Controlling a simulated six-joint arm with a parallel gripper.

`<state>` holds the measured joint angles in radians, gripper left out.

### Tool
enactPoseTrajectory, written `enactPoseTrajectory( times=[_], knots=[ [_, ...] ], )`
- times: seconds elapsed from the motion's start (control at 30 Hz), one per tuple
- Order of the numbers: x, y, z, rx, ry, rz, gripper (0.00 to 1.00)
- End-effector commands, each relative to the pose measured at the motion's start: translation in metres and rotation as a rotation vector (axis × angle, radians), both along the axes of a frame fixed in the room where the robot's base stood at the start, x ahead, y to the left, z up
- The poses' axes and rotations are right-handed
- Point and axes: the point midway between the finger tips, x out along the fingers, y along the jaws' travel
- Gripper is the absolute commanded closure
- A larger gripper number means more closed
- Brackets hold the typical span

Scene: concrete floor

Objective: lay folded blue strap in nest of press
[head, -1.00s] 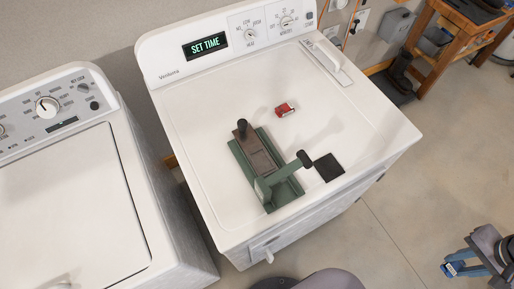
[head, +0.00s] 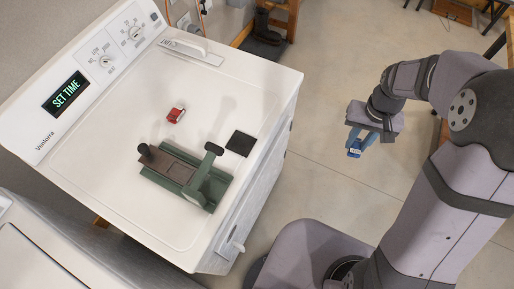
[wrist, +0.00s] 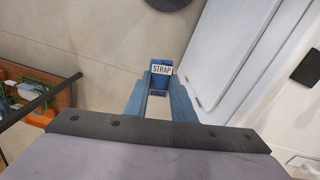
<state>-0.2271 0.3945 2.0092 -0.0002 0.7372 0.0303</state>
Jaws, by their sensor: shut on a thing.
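My gripper (head: 358,140) is shut on the folded blue strap (head: 354,149), holding it in the air over the floor to the right of the dryer. In the wrist view the strap (wrist: 161,72) sits between the fingertips and bears a label reading STRAP. The green press (head: 190,178) stands on the dryer top, well to the left of my gripper. It has a brown bed (head: 175,166), a dark knob at its left end and a lever with a black grip near its right end. I cannot make out the nest clearly.
The white dryer (head: 110,150) carries a small red object (head: 176,114) behind the press and a flat black square (head: 241,143) to the press's right. A white washer (head: 40,250) stands at lower left. Open concrete floor (head: 330,100) lies between the dryer and my arm.

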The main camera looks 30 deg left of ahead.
Motion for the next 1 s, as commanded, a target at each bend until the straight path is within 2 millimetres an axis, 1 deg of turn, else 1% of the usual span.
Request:
enactPoseTrajectory(
  times=[0.03,0.07,0.1,0.17,0.2,0.27,0.3,0.37,0.4,0.47,0.5,0.57,0.6,0.67,0.7,0.83,0.9,1.0],
  knots=[
    [-0.003,0.023,0.009,0.001,-0.003,0.053,0.98],
    [-0.005,0.035,0.013,0.001,-0.003,0.082,0.98],
    [-0.009,0.052,0.018,0.001,-0.003,0.121,0.98],
    [-0.017,0.077,0.026,0.001,-0.002,0.179,0.98],
    [-0.023,0.093,0.031,0.001,-0.002,0.218,0.98],
    [-0.034,0.117,0.039,0.001,-0.002,0.275,0.98],
    [-0.042,0.132,0.044,0.001,-0.001,0.314,0.98],
    [-0.055,0.155,0.052,0.001,-0.002,0.372,0.98],
    [-0.065,0.170,0.057,0.001,-0.001,0.411,0.98],
    [-0.081,0.191,0.066,0.001,-0.003,0.468,0.98],
    [-0.092,0.204,0.071,0.001,-0.002,0.507,0.98],
    [-0.111,0.224,0.079,0.001,-0.003,0.565,0.98],
    [-0.124,0.236,0.085,0.001,-0.002,0.604,0.98],
    [-0.145,0.253,0.093,0.001,-0.002,0.660,0.98],
    [-0.158,0.262,0.098,0.001,-0.002,0.695,0.98],
    [-0.198,0.288,0.111,0.001,-0.001,0.799,0.98],
    [-0.217,0.303,0.113,0.001,-0.001,0.864,0.98],
    [-0.227,0.326,0.106,-0.001,0.000,0.957,0.98]
  ],
)
